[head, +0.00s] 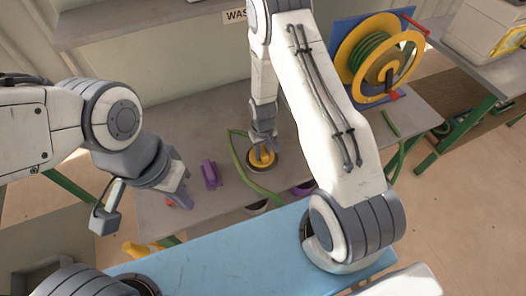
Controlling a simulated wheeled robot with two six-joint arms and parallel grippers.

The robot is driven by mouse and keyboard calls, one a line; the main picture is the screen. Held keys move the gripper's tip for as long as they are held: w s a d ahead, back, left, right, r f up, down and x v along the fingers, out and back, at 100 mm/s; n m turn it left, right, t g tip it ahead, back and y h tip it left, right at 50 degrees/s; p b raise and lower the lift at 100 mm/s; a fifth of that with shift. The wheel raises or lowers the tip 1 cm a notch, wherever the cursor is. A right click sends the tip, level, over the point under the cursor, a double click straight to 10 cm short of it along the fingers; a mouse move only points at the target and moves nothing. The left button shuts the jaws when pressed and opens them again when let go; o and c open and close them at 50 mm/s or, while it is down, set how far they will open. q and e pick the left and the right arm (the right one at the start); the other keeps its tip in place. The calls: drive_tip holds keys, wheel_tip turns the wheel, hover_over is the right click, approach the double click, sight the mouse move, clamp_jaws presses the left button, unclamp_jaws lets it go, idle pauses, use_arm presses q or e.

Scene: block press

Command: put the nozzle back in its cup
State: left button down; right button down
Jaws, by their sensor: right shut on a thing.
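My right gripper (262,146) reaches down from above and is shut on a yellow nozzle (261,157). The nozzle is at a dark round cup (250,168) on the grey table; I cannot tell whether it is seated in it or just above it. A green hose (240,160) lies in a curve close to the left of the nozzle; its join to the nozzle is hidden. My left gripper (180,194) is low over the table's left part, away from the nozzle; its fingers are too small to read.
A purple block (210,175) stands between my grippers. A yellow hose reel (378,58) on a blue frame stands at the table's right end. The back left of the table (190,115) is clear.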

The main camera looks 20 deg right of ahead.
drive_tip(key=shift+f, duration=0.3)
drive_tip(key=shift+f, duration=0.15)
drive_tip(key=c, duration=1)
unclamp_jaws()
drive_tip(key=shift+f, duration=0.15)
drive_tip(key=o, duration=0.4)
